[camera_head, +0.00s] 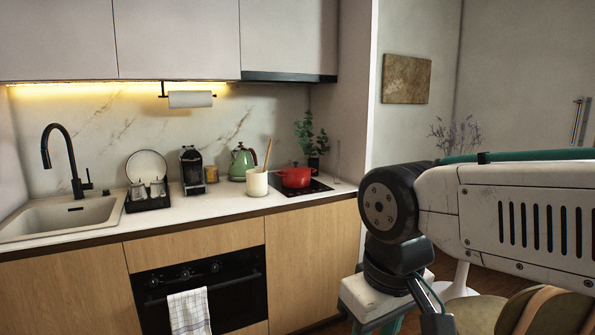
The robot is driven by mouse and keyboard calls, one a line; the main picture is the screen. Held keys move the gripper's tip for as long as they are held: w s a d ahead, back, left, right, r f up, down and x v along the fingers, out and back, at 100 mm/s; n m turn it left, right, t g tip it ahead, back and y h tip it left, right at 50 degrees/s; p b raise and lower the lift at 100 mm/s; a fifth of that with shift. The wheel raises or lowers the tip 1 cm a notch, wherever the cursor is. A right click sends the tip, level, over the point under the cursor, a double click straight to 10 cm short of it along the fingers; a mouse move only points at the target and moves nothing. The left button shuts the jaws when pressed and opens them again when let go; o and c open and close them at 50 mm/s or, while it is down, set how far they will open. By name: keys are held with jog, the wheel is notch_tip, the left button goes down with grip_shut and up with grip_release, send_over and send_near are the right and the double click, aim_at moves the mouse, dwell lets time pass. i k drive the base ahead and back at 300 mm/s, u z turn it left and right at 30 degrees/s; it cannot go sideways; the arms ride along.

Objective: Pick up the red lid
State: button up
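The red lid (295,170) appears to sit on top of a red pot (295,180), which stands on the black hob at the right end of the counter. The lid is small in the picture and I cannot clearly separate it from the pot. My arm fills the right side of the view, well in front of and to the right of the pot. The gripper at its end is not in view.
A white utensil crock (257,184) stands just left of the pot. A green kettle (243,163), coffee machine (192,170), dish rack (148,200) and sink (62,216) are further left. A potted plant (312,142) stands behind. A towel (189,312) hangs on the oven.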

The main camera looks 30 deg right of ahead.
aim_at(296, 169)
jog(key=z, duration=0.55)
jog(key=i, duration=2.9)
jog(key=u, duration=0.5)
